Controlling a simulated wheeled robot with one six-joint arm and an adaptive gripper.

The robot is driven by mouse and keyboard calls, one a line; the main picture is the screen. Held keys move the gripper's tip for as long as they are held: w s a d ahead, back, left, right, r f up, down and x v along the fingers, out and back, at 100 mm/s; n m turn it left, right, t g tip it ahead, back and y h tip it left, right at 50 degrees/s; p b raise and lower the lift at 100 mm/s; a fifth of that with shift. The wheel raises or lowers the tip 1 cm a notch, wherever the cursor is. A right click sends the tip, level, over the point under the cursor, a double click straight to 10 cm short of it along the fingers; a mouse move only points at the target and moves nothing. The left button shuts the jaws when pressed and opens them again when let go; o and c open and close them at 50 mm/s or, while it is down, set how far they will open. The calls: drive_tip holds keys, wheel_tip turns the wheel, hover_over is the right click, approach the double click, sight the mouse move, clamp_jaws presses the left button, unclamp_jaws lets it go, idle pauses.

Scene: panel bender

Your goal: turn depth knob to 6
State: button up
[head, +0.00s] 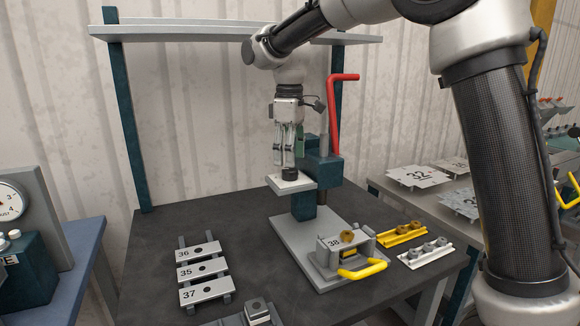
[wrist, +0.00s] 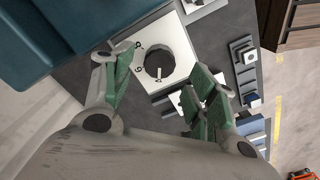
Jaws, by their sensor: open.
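The depth knob (head: 291,174) is a small black round knob on a light plate (head: 277,187) at the head of the teal press. In the wrist view the knob (wrist: 158,62) sits on a white dial face (wrist: 180,45) with a few dark digits around it, too small to read surely. A pale mark shows on the knob's lower side. My gripper (head: 284,162) points down just over the knob. Its green-padded fingers are open in the wrist view (wrist: 163,77), one either side of the knob in the picture. Contact cannot be told.
A red lever (head: 335,110) rises right of the gripper. Below are a fixture with a yellow handle (head: 362,270), yellow and white blocks (head: 404,234), and plates 36, 35 and 37 (head: 203,270) on the dark table. A shelf (head: 190,30) spans above. Bare table (head: 180,220) lies left.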

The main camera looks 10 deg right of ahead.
sight(290, 169)
drive_tip(key=shift+f, duration=1.8)
drive_tip(key=shift+c, duration=0.5)
drive_tip(key=c, duration=0.9)
drive_tip(key=shift+c, duration=0.2)
drive_tip(key=m, duration=0.5)
drive_tip(key=shift+m, duration=0.3)
drive_tip(key=m, duration=0.6)
